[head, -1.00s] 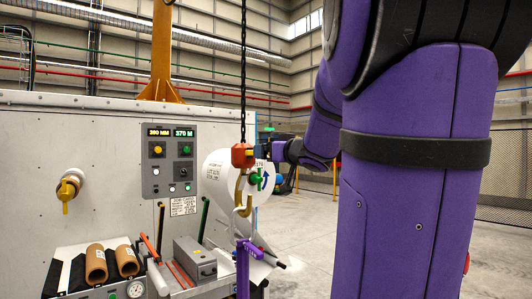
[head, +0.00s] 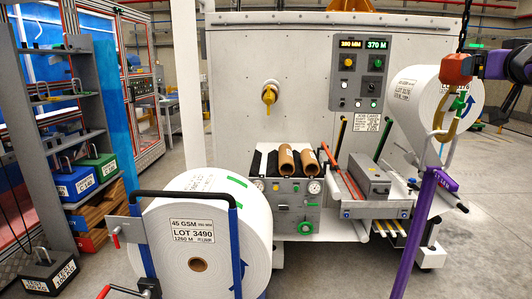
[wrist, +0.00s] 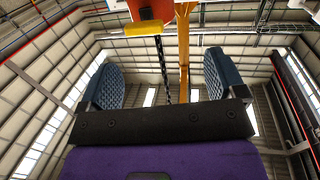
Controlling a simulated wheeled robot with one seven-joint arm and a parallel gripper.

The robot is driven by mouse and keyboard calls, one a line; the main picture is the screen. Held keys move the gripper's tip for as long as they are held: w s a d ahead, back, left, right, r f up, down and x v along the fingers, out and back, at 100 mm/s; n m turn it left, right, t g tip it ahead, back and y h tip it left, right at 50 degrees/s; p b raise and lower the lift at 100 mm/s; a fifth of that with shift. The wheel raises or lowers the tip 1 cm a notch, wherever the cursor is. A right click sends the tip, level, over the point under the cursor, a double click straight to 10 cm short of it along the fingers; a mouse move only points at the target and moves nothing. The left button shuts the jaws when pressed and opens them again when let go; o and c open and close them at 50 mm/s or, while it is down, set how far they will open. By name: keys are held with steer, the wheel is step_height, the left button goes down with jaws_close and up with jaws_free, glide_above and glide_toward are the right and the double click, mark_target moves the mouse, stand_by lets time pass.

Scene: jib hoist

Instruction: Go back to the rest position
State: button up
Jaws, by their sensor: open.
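My gripper (wrist: 163,82) points upward in the wrist view, its two blue padded fingers apart with nothing held between them. The orange hoist block (wrist: 150,10) and its chain show beyond the fingers. In the head view my gripper (head: 477,66) is at the right edge, beside the orange hoist block (head: 456,69). I cannot tell there whether they touch. A gold hook (head: 441,133) hangs below the block, in front of a white roll (head: 405,95) at the machine. A purple bar (head: 414,225) stands below the hook; whether they are joined is unclear.
A large white roll (head: 180,235) on a blue-framed stand fills the front middle. A grey machine (head: 235,90) stands behind it. Grey shelves (head: 70,120) with weights and a floor weight (head: 50,270) are at left. Open floor (head: 340,265) shows at front right.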

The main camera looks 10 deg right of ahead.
steer(key=s+a+f+n+g+y, duration=0.1)
steer(key=s+a+f+g+y, duration=0.1)
steer(key=s+a+f, duration=0.3)
steer(key=s+a+f+n+g+y, duration=0.2)
steer(key=s+a+f+g, duration=0.3)
steer(key=a, duration=0.8)
steer(key=s+a+f+n+g+y, duration=0.1)
steer(key=s+a+f+g+y, duration=0.2)
steer(key=s+a+f, duration=0.3)
steer(key=a+f, duration=0.2)
steer(key=a, duration=0.2)
steer(key=shift+f+n+g, duration=0.3)
steer(key=shift+f, duration=0.1)
steer(key=shift+w+d, duration=0.1)
